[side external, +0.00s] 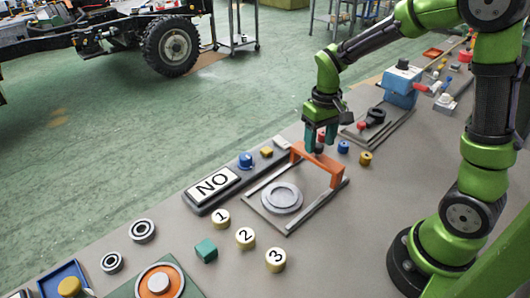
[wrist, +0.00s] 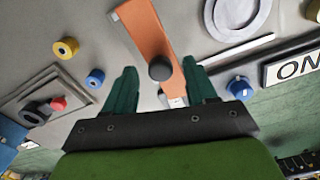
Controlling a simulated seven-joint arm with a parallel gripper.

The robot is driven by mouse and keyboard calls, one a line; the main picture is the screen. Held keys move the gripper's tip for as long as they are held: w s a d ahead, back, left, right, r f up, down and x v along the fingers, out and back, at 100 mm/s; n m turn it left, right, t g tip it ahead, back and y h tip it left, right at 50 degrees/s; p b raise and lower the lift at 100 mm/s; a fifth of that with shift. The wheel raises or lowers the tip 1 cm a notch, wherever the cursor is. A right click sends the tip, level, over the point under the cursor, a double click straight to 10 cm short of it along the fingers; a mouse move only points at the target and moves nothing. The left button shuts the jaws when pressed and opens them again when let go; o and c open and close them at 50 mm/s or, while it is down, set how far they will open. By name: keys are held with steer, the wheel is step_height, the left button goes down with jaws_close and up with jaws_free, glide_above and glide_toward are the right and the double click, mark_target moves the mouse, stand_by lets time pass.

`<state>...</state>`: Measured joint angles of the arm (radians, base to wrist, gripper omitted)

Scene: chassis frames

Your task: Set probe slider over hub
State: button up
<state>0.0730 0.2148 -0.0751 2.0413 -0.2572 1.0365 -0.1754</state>
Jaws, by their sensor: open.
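The probe slider looks like an orange bridge (side external: 326,164) with a dark round knob on top. It spans two grey rails at the far right end of the rail frame. The hub appears to be the round grey disc (side external: 282,197) between the rails, left of and nearer than the bridge; the bridge is not over it. My gripper (side external: 320,143) points down at the bridge top, its green fingers apart. In the wrist view the orange bridge (wrist: 150,30) and its dark knob (wrist: 159,68) lie between the open fingers (wrist: 160,82). Contact with the knob cannot be told.
Numbered yellow discs (side external: 245,237) and a green block (side external: 206,250) lie in front. A blue vise (side external: 402,84) is farther back.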

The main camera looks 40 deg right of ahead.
steer(key=shift+f, duration=0.45)
jaws_close()
